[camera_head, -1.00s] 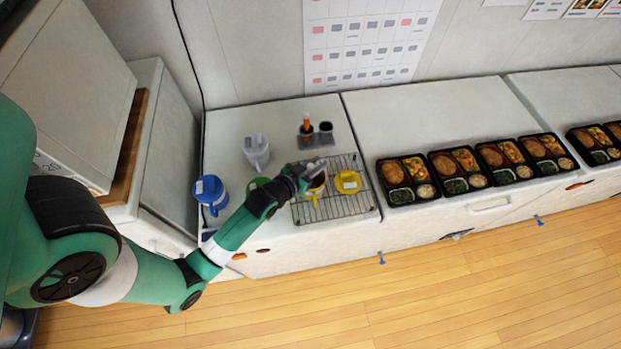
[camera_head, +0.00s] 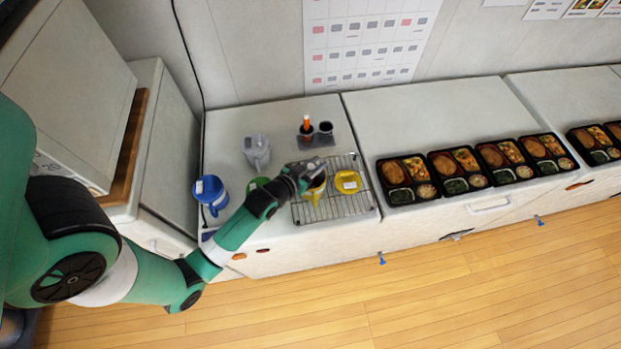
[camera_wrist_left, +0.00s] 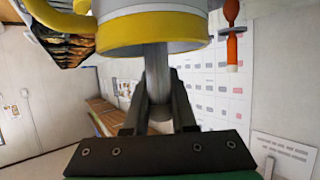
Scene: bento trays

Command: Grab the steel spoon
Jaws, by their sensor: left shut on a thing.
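The steel spoon (camera_wrist_left: 157,72) shows in the left wrist view as a grey metal handle, with its far end hidden by the yellow-rimmed cup (camera_wrist_left: 150,38). My left gripper (camera_wrist_left: 158,85) is shut on that handle, one dark finger on each side. In the head view my left gripper (camera_head: 310,167) is over the wire rack, just above the yellow cup (camera_head: 314,194). The spoon cannot be made out clearly there. My right gripper is in neither view.
Filled bento trays (camera_head: 405,196) line the counter to the right.

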